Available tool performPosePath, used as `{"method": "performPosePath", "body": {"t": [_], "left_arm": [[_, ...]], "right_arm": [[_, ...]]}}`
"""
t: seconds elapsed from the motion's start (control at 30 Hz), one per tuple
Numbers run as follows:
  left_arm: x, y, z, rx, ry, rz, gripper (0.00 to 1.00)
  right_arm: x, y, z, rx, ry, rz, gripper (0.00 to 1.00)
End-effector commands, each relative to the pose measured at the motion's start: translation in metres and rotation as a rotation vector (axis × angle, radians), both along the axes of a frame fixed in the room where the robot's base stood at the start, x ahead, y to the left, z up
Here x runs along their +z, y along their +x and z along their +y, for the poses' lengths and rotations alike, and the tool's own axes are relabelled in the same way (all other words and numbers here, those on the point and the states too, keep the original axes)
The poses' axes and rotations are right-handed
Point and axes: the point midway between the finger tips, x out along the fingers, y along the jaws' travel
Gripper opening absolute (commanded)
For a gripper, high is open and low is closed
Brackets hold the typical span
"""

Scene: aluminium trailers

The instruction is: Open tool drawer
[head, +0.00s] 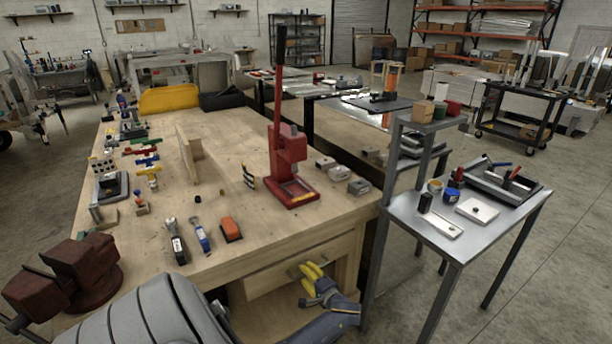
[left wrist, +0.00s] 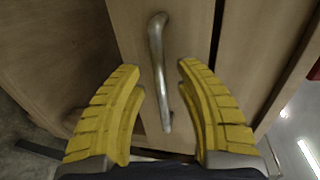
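The tool drawer (head: 268,280) is a pale wooden front under the near right edge of the workbench. It looks shut in the head view. Its curved metal handle (left wrist: 158,75) lies between my fingers in the left wrist view; in the head view it is mostly hidden by my gripper. My left gripper (head: 308,270), with yellow ribbed fingers, is at the drawer front. Its fingers are open, one on each side of the handle, with gaps visible on both sides. My right gripper is not in view.
The wooden workbench top (head: 225,150) carries a red arbor press (head: 290,165), a dark red vise (head: 75,270) and hand tools along its near edge. A metal side table (head: 470,245) with trays stands to the right of the drawer. Open floor shows beyond it.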

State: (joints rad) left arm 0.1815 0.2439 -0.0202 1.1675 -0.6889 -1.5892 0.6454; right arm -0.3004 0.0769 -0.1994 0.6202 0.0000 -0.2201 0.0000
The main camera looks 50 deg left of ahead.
Motion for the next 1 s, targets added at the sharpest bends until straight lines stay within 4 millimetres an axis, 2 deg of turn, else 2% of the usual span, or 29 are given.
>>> {"method": "performPosePath", "body": {"t": [0.17,0.5,0.8,1.0], "left_arm": [[-0.0007,0.0009,0.0071,0.001,0.001,0.0,0.34],[-0.001,0.0009,0.0077,0.001,0.0,-0.001,0.35],[-0.0011,0.0009,0.0076,0.001,0.0,-0.001,0.0],[-0.0012,0.0007,0.0075,0.001,0.0,-0.001,0.0]], "right_arm": [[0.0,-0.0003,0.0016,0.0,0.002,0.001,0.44],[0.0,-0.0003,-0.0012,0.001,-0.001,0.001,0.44],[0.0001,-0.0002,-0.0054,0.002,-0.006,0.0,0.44],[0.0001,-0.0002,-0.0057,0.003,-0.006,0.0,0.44]]}}
